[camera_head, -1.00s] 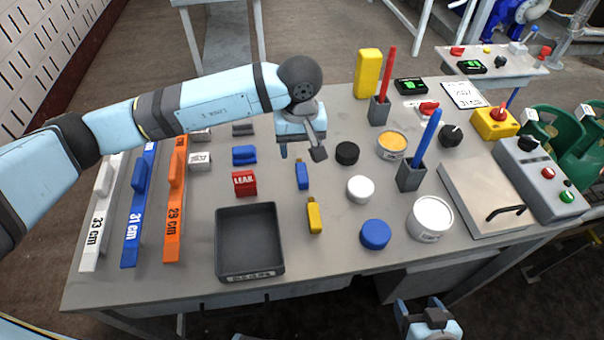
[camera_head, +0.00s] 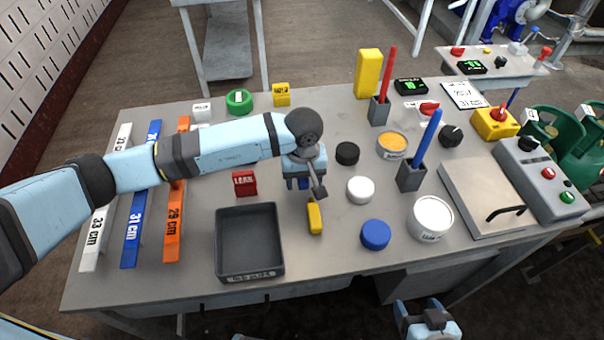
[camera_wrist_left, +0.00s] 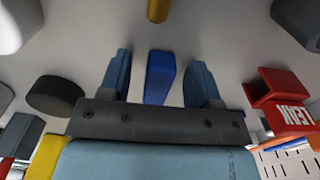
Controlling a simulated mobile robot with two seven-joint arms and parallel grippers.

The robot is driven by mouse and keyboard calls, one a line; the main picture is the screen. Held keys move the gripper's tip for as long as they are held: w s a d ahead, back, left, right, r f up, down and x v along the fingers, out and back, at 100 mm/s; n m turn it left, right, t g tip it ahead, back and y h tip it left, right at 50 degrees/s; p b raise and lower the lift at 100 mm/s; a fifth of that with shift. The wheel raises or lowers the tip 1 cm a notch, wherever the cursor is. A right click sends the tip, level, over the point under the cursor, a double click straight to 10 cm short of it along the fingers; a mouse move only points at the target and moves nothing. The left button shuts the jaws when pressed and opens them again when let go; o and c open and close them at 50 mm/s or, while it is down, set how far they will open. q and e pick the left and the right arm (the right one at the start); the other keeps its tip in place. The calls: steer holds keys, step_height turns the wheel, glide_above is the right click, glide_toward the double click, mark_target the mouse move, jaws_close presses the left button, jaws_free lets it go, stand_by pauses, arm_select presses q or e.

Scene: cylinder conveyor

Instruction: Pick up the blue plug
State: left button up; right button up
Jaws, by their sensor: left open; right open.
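The blue plug (camera_wrist_left: 158,80) lies on the grey table and shows in the left wrist view between the two spread fingers of my left gripper (camera_wrist_left: 160,75), with a gap on each side. In the head view my left gripper (camera_head: 304,180) hangs over the plug's place and hides most of it. How far the fingertips are above the table is hard to tell. My left gripper is open and empty. My right gripper (camera_head: 420,306) is open and empty, low in front of the table edge.
A yellow plug (camera_head: 315,217) lies just in front of the left gripper. A black disc (camera_head: 347,153) and a white disc (camera_head: 360,190) are to the right. A red block (camera_head: 244,184) and a dark tray (camera_head: 226,246) are to the left.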

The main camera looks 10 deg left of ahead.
arm_select(q)
steer(key=shift+c, duration=0.4)
steer(key=c, duration=0.9)
